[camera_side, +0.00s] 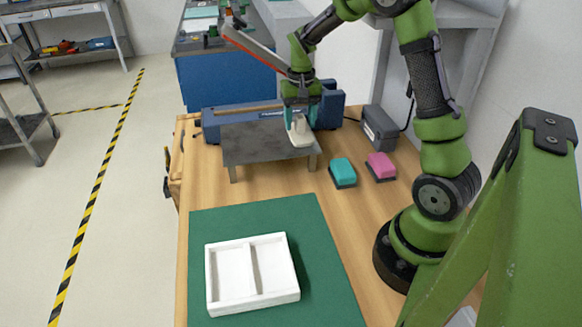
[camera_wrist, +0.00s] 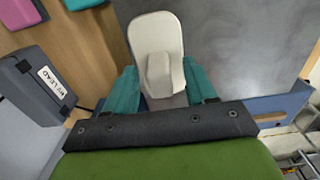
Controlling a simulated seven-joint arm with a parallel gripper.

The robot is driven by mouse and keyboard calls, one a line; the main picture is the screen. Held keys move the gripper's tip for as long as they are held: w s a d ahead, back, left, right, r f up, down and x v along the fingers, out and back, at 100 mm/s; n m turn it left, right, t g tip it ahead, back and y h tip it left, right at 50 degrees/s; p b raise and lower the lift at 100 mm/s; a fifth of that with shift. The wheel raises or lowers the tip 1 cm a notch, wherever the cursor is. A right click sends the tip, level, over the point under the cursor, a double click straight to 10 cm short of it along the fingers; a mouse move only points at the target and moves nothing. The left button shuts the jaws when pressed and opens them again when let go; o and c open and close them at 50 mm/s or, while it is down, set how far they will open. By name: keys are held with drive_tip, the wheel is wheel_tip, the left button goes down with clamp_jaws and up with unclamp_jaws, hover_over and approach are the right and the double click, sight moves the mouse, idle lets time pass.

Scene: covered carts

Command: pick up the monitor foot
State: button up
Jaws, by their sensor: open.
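The monitor foot (camera_side: 300,133) is a pale off-white piece with a rounded flat plate and a raised block. It is at the right edge of the grey metal stand (camera_side: 245,142). In the wrist view the monitor foot (camera_wrist: 156,45) lies just ahead of my gripper, over the stand's dark surface (camera_wrist: 232,45). My gripper (camera_side: 299,112) has teal fingers and points down at the foot. In the wrist view the fingers of my gripper (camera_wrist: 168,88) are apart, one on each side of the foot's near end. Whether they touch it cannot be told.
A teal block (camera_side: 342,171) and a pink block (camera_side: 381,166) sit right of the stand. A dark grey box (camera_side: 380,127) and a blue device (camera_side: 225,117) stand behind. A white two-compartment tray (camera_side: 211,280) lies on the green mat (camera_side: 330,290) in front.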

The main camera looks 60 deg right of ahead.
clamp_jaws()
drive_tip(key=shift+r, duration=0.1)
